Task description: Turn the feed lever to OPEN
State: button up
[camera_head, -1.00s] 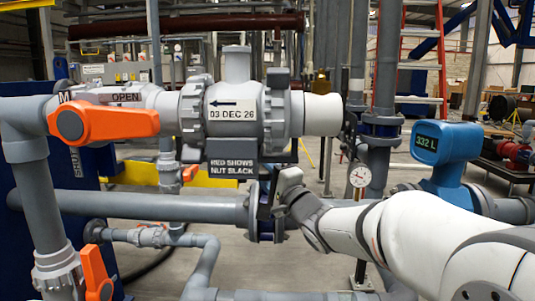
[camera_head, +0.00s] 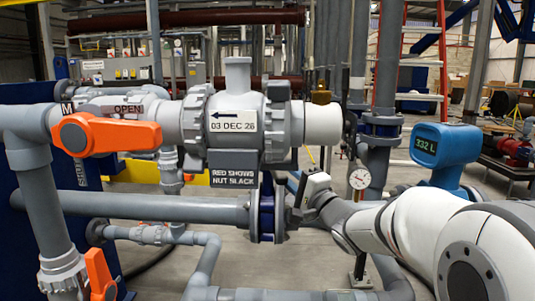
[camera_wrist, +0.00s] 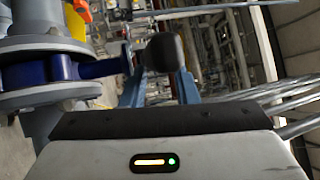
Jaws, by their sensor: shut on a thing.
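My gripper (camera_head: 305,188) is low at the centre of the head view, just right of a blue flanged valve (camera_head: 267,212). In the wrist view my gripper (camera_wrist: 160,75) has its two blue-grey fingers either side of a dark grip (camera_wrist: 165,52). A blue stem (camera_wrist: 102,68) runs toward the grip from the blue valve (camera_wrist: 45,72), so this looks like that valve's lever. No feed name is readable on it. An orange lever (camera_head: 112,133) lies along the upper grey pipe, below an OPEN tag (camera_head: 128,107). My gripper is well away from it.
A large grey pipe fitting (camera_head: 235,100) stands above and left of my gripper. A grey pipe (camera_head: 160,207) runs left from the blue valve. A pressure gauge (camera_head: 359,179) and a blue flow meter (camera_head: 445,145) stand to the right. A second orange lever (camera_head: 99,274) is low left.

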jog(key=shift+w+d+r+p, duration=0.2)
jog(key=shift+w+d+p, duration=0.15)
jog(key=shift+d, duration=0.3)
jog(key=shift+w+d+r+p, duration=0.25)
jog(key=shift+w+d+p, duration=0.05)
jog(key=shift+d, duration=0.3)
jog(key=shift+w+d+r+p, duration=0.2)
jog(key=shift+w+d+p, duration=0.15)
jog(key=shift+d, duration=0.3)
jog(key=shift+w+d, duration=0.15)
jog(key=shift+d, duration=0.2)
grip_shut()
jog(key=w+d+p, duration=0.3)
jog(key=w+p, duration=0.1)
jog(key=w, duration=0.3)
jog(key=w+d+p, duration=0.3)
jog(key=w+p, duration=0.2)
jog(key=w, duration=0.2)
jog(key=shift+f, duration=0.4)
jog(key=shift+c, duration=0.8)
grip_release()
jog(key=shift+d, duration=0.1)
